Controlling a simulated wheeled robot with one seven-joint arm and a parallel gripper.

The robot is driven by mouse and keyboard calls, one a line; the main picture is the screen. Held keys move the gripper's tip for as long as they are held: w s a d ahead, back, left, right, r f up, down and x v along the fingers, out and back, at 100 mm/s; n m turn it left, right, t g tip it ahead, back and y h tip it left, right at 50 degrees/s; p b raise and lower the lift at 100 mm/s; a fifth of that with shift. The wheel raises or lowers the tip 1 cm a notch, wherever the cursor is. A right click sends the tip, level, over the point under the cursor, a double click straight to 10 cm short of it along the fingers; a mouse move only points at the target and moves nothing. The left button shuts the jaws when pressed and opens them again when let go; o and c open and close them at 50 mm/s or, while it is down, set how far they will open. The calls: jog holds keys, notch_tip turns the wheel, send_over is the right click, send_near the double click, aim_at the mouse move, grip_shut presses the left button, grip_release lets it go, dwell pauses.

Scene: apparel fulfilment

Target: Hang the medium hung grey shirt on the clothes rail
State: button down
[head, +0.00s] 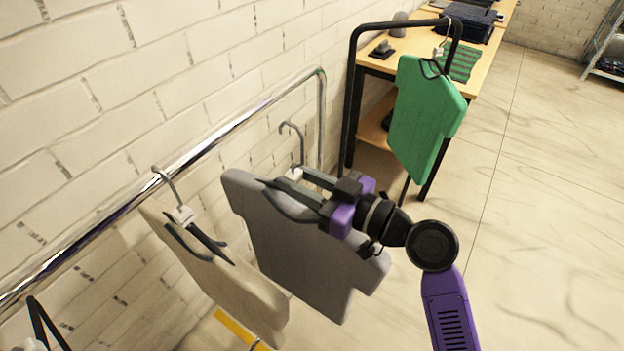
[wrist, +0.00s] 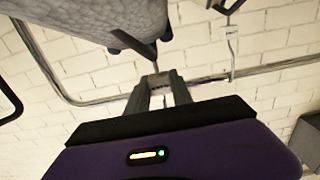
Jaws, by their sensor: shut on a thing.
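The grey shirt (head: 300,255) hangs on a dark hanger in the middle of the head view. My gripper (head: 296,174) is shut on this hanger at the white block below its metal hook (head: 292,130). The hook stands close to the chrome clothes rail (head: 237,118); I cannot tell whether it touches the rail. In the wrist view, the grey shirt (wrist: 95,25) fills the upper left and my gripper fingers (wrist: 157,82) point at the rail (wrist: 205,79) behind.
A beige shirt (head: 220,275) hangs on the rail to the left. A green shirt (head: 427,115) hangs on a black stand (head: 352,95) at the right. A wooden table (head: 481,77) stands behind it. The white brick wall (head: 110,75) is close behind the rail. Open floor (head: 555,200) lies at right.

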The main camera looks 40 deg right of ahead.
jog(key=p+x, duration=0.1)
jog(key=x, duration=0.3)
jog(key=p+x, duration=0.2)
jog(key=x, duration=0.2)
jog(key=p+x, duration=0.2)
jog(key=x, duration=0.2)
jog(key=shift+w+a+r, duration=0.15)
jog(key=shift+w+r, duration=0.2)
jog(key=shift+f+b, duration=0.8)
jog(key=shift+b, duration=0.15)
jog(key=shift+f+b, duration=0.65)
jog(key=shift+b, duration=0.15)
jog(key=c, duration=1)
grip_release()
jog(key=shift+c, duration=0.2)
jog(key=shift+f, duration=0.1)
